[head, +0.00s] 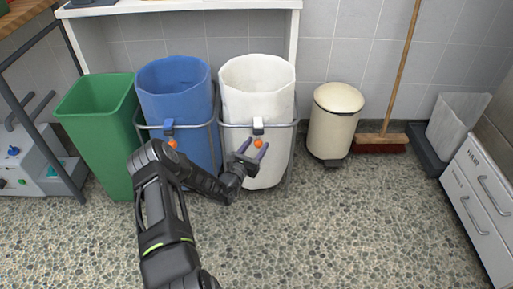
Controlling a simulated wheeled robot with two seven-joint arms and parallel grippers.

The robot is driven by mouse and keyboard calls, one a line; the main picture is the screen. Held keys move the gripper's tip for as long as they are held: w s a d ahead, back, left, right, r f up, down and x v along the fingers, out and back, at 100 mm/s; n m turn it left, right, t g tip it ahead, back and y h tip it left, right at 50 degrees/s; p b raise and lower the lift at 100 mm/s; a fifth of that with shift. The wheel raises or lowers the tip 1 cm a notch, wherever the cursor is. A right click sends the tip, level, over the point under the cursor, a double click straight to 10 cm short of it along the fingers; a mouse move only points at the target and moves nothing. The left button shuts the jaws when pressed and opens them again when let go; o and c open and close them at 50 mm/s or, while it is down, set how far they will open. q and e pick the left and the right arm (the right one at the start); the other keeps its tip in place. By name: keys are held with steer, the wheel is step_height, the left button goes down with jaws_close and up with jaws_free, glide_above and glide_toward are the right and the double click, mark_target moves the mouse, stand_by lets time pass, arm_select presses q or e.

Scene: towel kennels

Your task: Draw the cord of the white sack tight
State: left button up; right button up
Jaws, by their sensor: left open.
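The white sack (257,88) hangs upright in a grey metal frame, its mouth open at the top. A small white clip (258,124) sits at its front on the frame's bar. An orange ball (258,143) hangs just below the clip; any cord between them is too small to make out. My left gripper (254,147) is low in front of the sack. Its two purple fingers are spread and point up, with the ball between or just beyond their tips in the picture. I cannot tell whether they touch it. My right gripper is not in view.
A blue sack (175,85) with its own orange ball stands just left, partly behind my left arm. A green bin (95,105) is farther left. A cream pedal bin (336,115) and a broom (382,142) stand right. The speckled floor in front is clear.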

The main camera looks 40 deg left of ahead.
arm_select(q)
steer(key=shift+w, duration=0.2)
jaws_close()
stand_by(0.5)
steer(key=shift+f, duration=0.1)
stand_by(0.8)
